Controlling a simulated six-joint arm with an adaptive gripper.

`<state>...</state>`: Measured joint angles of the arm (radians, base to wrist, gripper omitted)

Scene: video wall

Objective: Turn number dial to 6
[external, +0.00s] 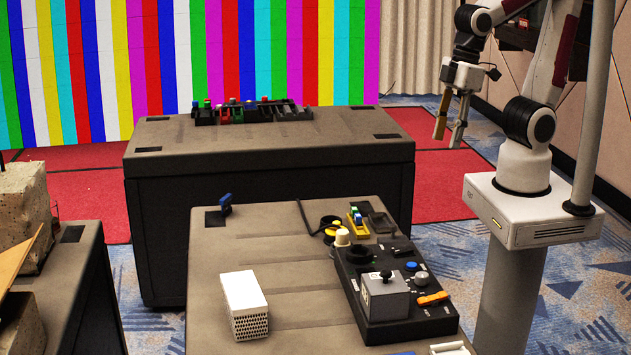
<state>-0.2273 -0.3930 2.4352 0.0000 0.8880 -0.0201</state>
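A black control panel (393,330) lies on the right side of the near case. It carries a grey box (384,300) with a small dark knob (386,274) on top, a dark round knob (358,256), a cream knob (342,238), a blue button (411,266) and an orange switch (432,298). Which of these is the number dial, and any numbers or setting, are too small to tell. My gripper (447,142) hangs with its fingers apart and empty, pointing down. In the picture it is above and right of the panel, well apart from it.
A white perforated block (244,305) stands left of the panel. A yellow item (357,226) and a black tray (382,223) sit behind it. A blue piece (225,202) is at the case's back left. A farther case (270,150) holds a rack (252,112). The case middle is bare.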

